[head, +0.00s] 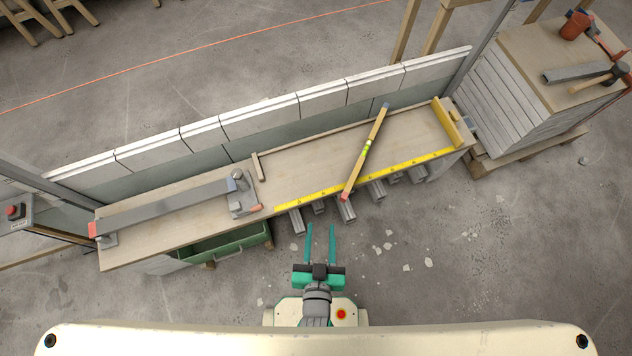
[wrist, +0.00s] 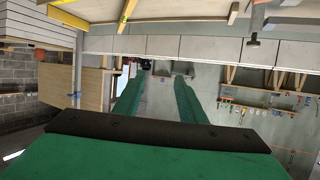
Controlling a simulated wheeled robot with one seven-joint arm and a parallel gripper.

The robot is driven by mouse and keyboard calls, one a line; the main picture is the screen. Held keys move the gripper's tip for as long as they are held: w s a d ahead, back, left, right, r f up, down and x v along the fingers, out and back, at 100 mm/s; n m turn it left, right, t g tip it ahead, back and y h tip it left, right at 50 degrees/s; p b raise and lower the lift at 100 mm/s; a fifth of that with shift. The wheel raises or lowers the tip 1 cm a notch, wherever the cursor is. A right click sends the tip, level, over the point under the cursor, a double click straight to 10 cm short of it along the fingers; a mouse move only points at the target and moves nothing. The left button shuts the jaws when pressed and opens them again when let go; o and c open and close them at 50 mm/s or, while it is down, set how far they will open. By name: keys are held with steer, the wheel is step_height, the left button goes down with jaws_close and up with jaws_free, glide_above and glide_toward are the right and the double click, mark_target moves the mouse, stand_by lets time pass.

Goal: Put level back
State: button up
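The level (head: 357,168) is a long, thin yellow bar with green vials near its middle and a red lower end. It lies diagonally across the workbench (head: 300,178), with its red end over the front edge and its dark far end near the wall. My gripper (head: 320,228) is in front of the bench, below the level's red end and apart from it. Its two teal fingers are spread with nothing between them. In the wrist view the gripper (wrist: 158,85) also shows open and empty. A yellow bar, possibly the level, crosses the top of that view.
A yellow measuring strip (head: 415,160) runs along the bench front. A yellow block (head: 447,122) stands at its right end. A grey beam (head: 165,207) lies at left above a green drawer (head: 228,243). Grey conduit ends jut out below the bench. A tool-topped stack (head: 540,90) stands right.

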steer(key=s+a+r+t, duration=0.1)
steer(key=s+r, duration=0.6)
steer(key=r, duration=0.5)
steer(key=shift+r+n+y, duration=0.3)
steer(key=shift+n+y, duration=0.1)
steer(key=shift+w, duration=0.1)
